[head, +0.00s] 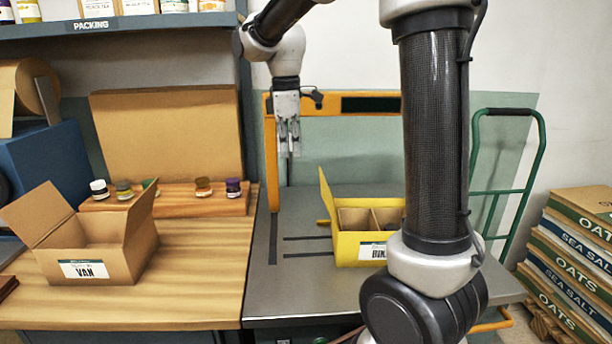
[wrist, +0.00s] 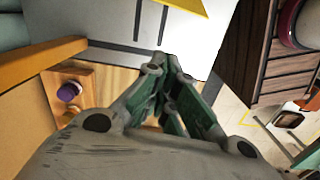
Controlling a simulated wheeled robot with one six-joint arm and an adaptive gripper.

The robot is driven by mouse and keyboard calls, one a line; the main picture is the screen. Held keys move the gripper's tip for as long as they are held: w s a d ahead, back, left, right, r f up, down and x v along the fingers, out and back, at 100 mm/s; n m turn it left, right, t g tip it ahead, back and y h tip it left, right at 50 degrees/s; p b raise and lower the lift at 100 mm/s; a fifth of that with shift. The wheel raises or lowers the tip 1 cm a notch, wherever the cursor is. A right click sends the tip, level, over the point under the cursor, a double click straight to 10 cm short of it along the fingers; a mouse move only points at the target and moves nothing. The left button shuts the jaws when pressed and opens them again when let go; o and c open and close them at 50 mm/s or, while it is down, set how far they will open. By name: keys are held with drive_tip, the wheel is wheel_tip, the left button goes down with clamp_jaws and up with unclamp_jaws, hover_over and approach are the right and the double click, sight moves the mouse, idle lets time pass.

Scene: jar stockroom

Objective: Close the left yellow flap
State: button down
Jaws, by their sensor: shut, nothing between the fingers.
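The yellow box (head: 345,249) stands on the grey metal table, with dividers inside and a white label on its front. Its left yellow flap (head: 326,210) stands up, nearly upright and tilted slightly outward. My arm hides the box's right part. My gripper (head: 289,150) points down, above and to the left of the flap, apart from it and farther back. It is shut and empty. In the wrist view my gripper (wrist: 170,72) shows with its fingers together, and a yellow edge (wrist: 188,4) shows at the top; I cannot tell which part of the box it is.
A green cart handle (head: 543,150) and stacked cartons are at right.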

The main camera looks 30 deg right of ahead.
wheel_tip(320, 180, down, 10)
drive_tip(key=shift+s+d+r, duration=0.25)
drive_tip(key=shift+s+d, duration=0.1)
drive_tip(key=shift+d, duration=0.3)
drive_tip(key=shift+s+d+r, duration=0.3)
drive_tip(key=shift+d, duration=0.3)
drive_tip(key=shift+s+d+r, duration=0.25)
drive_tip(key=shift+s+d, duration=0.1)
drive_tip(key=shift+d, duration=0.3)
